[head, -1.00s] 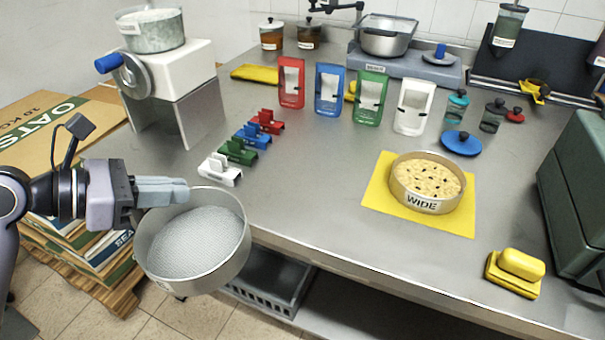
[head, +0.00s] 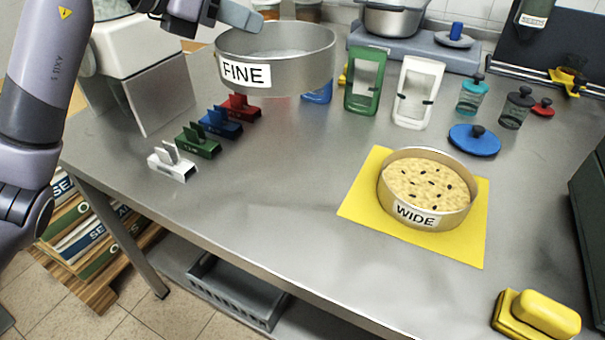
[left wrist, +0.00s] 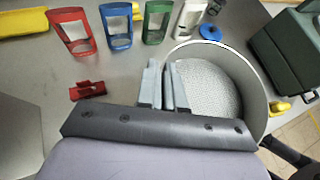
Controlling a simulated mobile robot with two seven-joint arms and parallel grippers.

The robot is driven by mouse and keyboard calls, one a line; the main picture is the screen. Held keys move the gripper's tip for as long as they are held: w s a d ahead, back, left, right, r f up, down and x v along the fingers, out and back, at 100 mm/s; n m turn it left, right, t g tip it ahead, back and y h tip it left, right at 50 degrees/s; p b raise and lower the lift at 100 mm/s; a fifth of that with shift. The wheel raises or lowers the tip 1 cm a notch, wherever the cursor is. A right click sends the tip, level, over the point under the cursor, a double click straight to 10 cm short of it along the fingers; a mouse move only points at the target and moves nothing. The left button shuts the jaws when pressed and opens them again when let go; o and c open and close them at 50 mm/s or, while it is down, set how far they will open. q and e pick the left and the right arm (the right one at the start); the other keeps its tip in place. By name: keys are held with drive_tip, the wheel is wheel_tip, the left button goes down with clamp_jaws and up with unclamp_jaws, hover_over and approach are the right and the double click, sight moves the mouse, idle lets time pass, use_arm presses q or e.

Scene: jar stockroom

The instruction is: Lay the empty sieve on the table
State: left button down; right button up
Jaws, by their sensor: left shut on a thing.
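The empty sieve, a round metal one labelled FINE (head: 300,75), is held up above the back left part of the steel table (head: 265,195). My left gripper (head: 240,18) is shut on its rim at the upper left. In the left wrist view the gripper fingers (left wrist: 163,85) pinch the wall of the sieve (left wrist: 255,75), and its bare mesh shows. A second sieve, labelled WIDE (head: 425,217), sits on a yellow mat (head: 362,203) at the right and holds a pale, lumpy material with dark bits. My right gripper is not in view.
White, green, blue and red clips (head: 172,165) stand in a row at the left. Green (head: 350,100) and white (head: 398,112) frames stand behind. A blue lid (head: 474,142) and yellow sponge (head: 545,314) lie at the right. The table between clips and mat is bare.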

use_arm(q)
drive_tip(key=shift+w+d+r, duration=0.15)
drive_tip(key=shift+w+d, duration=0.05)
drive_tip(key=shift+w, duration=0.05)
drive_tip(key=shift+d+f, duration=0.1)
drive_tip(key=shift+f, duration=0.2)
wheel_tip(320, 180, down, 19)
drive_tip(key=b, duration=0.3)
drive_tip(key=shift+b, duration=0.3)
drive_tip(key=shift+f, duration=0.1)
drive_tip(key=c, duration=1.3)
unclamp_jaws()
drive_tip(key=shift+o, duration=0.2)
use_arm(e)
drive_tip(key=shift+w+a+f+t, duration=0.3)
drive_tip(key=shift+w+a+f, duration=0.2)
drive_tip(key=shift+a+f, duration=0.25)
